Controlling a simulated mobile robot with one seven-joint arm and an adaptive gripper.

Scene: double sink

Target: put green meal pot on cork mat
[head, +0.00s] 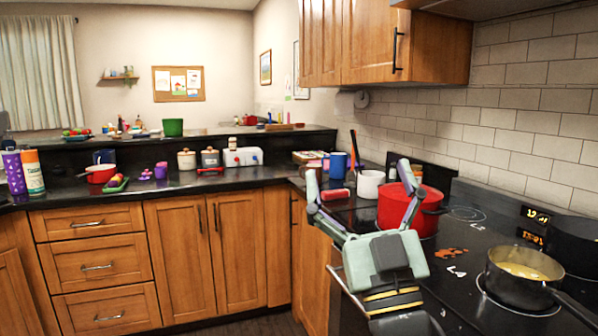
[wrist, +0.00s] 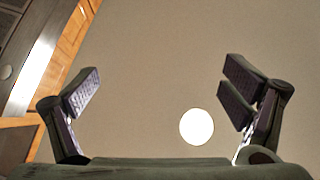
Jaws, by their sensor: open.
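A green pot-like container (head: 173,127) stands on the raised ledge at the back of the counter in the head view. It is small there, and I cannot tell for sure that it is the meal pot. I cannot make out a cork mat in either view. My gripper (head: 358,177) is raised in front of the stove, fingers pointing up and spread apart, with nothing between them. It is far from the green container. In the wrist view my gripper (wrist: 160,95) is open and empty, facing the ceiling.
A red pot (head: 414,207) stands on the stove behind my gripper. A saucepan (head: 523,277) with yellow contents is at right. A white mug (head: 370,186) and blue cup (head: 338,165) stand near the corner. Canisters (head: 211,158) and a red saucepan (head: 101,173) line the back counter.

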